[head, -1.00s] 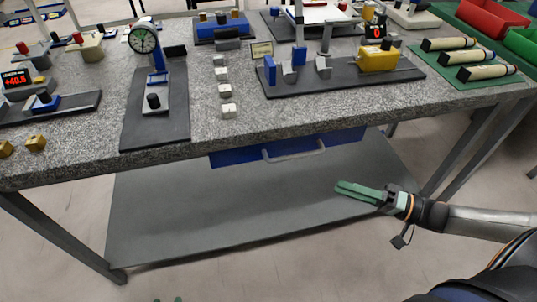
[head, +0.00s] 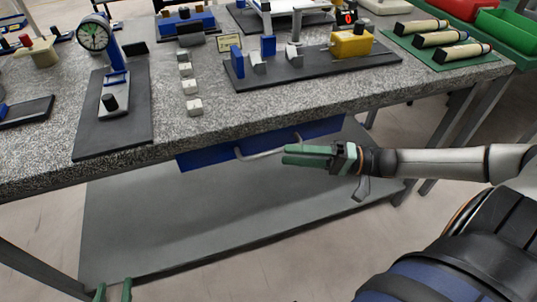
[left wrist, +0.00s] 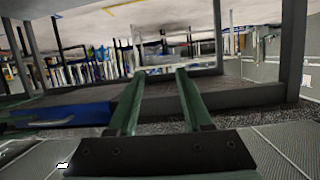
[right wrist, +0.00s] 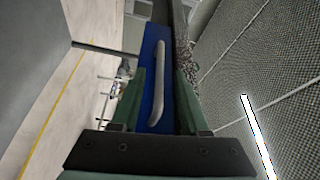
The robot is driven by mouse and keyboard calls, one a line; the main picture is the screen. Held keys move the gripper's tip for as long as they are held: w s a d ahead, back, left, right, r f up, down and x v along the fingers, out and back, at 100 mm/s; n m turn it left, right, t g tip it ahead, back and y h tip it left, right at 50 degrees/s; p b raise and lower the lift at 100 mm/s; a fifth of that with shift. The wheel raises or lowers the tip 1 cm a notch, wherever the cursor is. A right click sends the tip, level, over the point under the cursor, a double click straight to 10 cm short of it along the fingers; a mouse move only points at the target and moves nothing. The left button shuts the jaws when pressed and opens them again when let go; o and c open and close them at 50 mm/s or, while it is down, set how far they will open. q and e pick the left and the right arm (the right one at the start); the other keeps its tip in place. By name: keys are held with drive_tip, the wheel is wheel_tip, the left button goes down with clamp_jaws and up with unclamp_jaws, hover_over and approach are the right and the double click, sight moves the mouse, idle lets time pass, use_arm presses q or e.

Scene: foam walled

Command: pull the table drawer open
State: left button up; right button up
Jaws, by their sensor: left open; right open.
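The blue table drawer (head: 205,159) sits under the granite tabletop, with a curved grey handle (head: 262,154) on its front. The drawer looks shut. My right gripper (head: 287,155) is in front of the drawer, near the right part of the handle. In the right wrist view the handle (right wrist: 156,80) runs upright between the open green fingers, a little beyond their tips; nothing is gripped. My left gripper (head: 114,291) shows only its fingertips at the lower left of the head view. In the left wrist view its fingers are open and empty, and the drawer (left wrist: 65,115) shows at left.
The granite tabletop (head: 230,110) carries a dial gauge stand (head: 105,60), small blocks and a fixture with a yellow box (head: 351,43). A grey lower shelf (head: 200,220) lies below the drawer. Open floor is in front of the table.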

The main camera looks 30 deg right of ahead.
sight(269, 152)
use_arm(q)
wheel_tip(269, 152, up, 10)
drive_tip(key=w+m+t+h+b, duration=0.1)
drive_tip(key=w+t, duration=0.1)
drive_tip(key=t, duration=0.2)
drive_tip(key=shift+d, duration=0.15)
use_arm(e)
drive_tip(key=x, duration=0.6)
clamp_jaws()
idle(0.6)
